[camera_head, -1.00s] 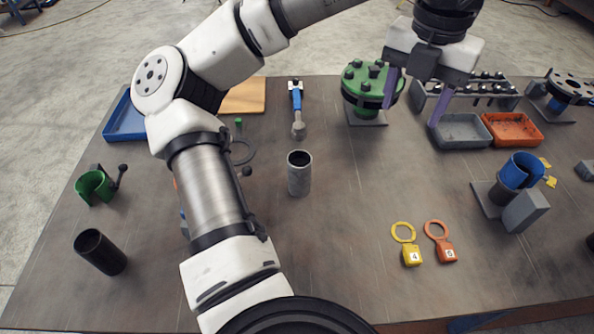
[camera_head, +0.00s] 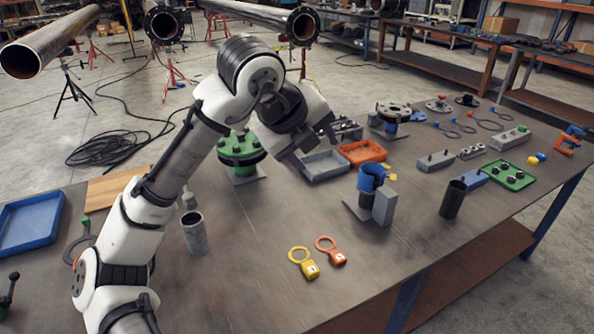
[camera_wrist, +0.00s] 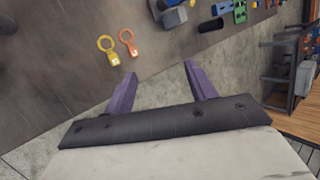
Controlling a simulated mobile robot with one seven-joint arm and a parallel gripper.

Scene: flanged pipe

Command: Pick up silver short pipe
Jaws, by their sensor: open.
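The silver short pipe (camera_head: 195,233) stands upright on the table in the head view, its open end up, just right of my forearm. It appears grey with a dark hollow. My gripper (camera_wrist: 162,69) is open and empty in the wrist view, its two purple fingers spread apart. In the head view my gripper is up and to the right of the pipe, well apart from it, and its fingers are hard to make out. I cannot clearly make out the silver pipe in the wrist view.
A green flanged part (camera_head: 240,150) stands behind the pipe. Yellow (camera_head: 304,262) and orange (camera_head: 331,250) tags lie to its right. A blue clamp holder (camera_head: 371,180) and a black pipe (camera_head: 453,199) stand farther right. The table between pipe and tags is clear.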

